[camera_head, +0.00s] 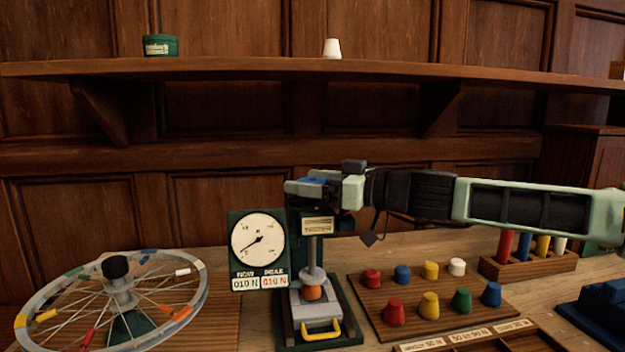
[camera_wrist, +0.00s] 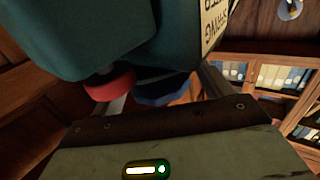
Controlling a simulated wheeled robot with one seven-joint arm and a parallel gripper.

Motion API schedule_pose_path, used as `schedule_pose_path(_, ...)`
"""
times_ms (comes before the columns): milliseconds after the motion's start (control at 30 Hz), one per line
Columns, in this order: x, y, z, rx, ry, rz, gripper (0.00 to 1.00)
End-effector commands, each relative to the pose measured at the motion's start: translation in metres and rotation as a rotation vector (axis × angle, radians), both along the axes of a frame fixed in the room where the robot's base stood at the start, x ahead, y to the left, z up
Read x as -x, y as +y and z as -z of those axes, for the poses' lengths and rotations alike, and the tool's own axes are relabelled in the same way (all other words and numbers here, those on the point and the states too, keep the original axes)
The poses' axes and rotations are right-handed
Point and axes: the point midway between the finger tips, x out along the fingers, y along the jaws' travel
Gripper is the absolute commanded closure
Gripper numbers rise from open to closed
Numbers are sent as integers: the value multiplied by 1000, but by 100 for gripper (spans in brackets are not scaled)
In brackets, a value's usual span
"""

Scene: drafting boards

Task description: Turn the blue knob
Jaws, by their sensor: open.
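The test stand (camera_head: 298,262) is dark green, with a round gauge (camera_head: 258,239) and two readouts at 010 N. My gripper (camera_head: 306,187) is at the top of the stand, pointing left. A blue part (camera_head: 316,180) shows at its fingers. In the wrist view, the blue knob (camera_wrist: 160,94) sits under the teal housing (camera_wrist: 130,40), between my open fingers (camera_wrist: 163,97). Whether the fingers touch it, I cannot tell. A red knob (camera_wrist: 108,84) is beside it on the left, close to the left finger. The housing hides part of the blue knob.
A spoked wheel (camera_head: 120,300) stands at left. A wooden board (camera_head: 385,300) with several coloured pegs lies right of the stand, below my arm. A peg rack (camera_head: 525,265) and a blue block (camera_head: 600,308) are farther right. A shelf (camera_head: 310,69) runs above.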

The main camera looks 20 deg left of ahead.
Motion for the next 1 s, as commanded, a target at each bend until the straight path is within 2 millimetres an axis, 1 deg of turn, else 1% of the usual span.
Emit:
schedule_pose_path(133,0,0,0,0,0,0,22)
schedule_pose_path(167,0,0,0,0,0,0,25)
schedule_pose_path(200,0,0,0,0,0,0,36)
schedule_pose_path(267,0,0,0,0,0,0,53)
schedule_pose_path(300,0,0,0,0,0,0,64)
schedule_pose_path(333,0,0,0,0,0,0,67)
schedule_pose_path(667,0,-1,3,0,-3,27,67)
schedule_pose_path(867,1,-1,7,0,-5,109,67)
schedule_pose_path(1000,1,-1,8,-1,-8,200,67)
